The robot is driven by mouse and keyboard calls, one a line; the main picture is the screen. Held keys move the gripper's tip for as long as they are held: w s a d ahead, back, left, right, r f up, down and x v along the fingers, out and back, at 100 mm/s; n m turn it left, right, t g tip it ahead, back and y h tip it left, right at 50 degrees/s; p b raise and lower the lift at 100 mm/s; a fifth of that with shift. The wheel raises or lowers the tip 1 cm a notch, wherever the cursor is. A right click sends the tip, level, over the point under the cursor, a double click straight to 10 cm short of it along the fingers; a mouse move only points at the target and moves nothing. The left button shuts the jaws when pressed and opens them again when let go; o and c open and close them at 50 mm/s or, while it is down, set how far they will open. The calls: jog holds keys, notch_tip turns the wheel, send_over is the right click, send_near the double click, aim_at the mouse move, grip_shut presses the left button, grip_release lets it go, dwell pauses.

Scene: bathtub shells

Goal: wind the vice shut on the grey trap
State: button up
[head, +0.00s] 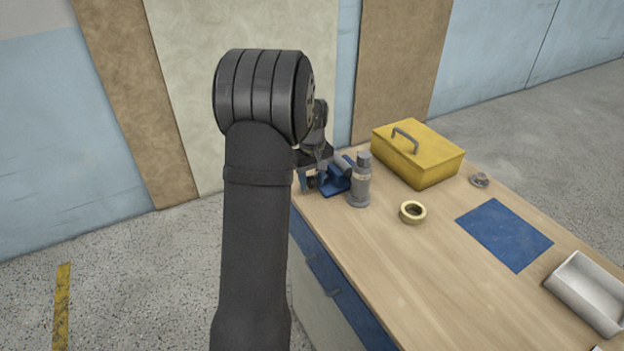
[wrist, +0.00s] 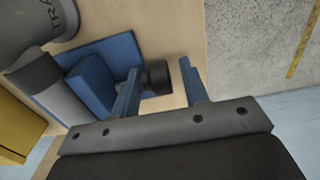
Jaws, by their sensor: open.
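The grey trap (head: 359,188) stands upright on the bench, and its lettered body shows at the upper left of the wrist view (wrist: 28,22). A grey pipe section (wrist: 48,92) lies alongside the blue jaw of the vice (wrist: 92,82); whether the jaw touches it, I cannot tell. The blue vice also shows in the head view (head: 334,183). A dark round knob (wrist: 156,77) sits at the vice's outer end. My gripper (wrist: 160,85) is open, with its blue fingers on either side of the knob; contact is not clear.
A yellow toolbox (head: 418,155) stands behind the trap. A tape ring (head: 412,212), a small metal piece (head: 479,180), a blue mat (head: 504,235) and a white tray (head: 590,293) lie on the wooden bench (head: 420,270). The bench edge is close by the vice.

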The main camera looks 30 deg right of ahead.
jog(key=shift+c, duration=0.2)
jog(key=c, duration=0.7)
jog(key=shift+c, duration=0.2)
jog(key=shift+a, duration=0.1)
jog(key=shift+s+f+t, duration=0.1)
jog(key=shift+t, duration=0.6)
jog(key=shift+o, duration=0.3)
jog(key=shift+s+a+f+t, duration=0.1)
jog(key=shift+a+f+t, duration=0.05)
jog(key=shift+t, duration=1.45)
jog(key=o, duration=0.7)
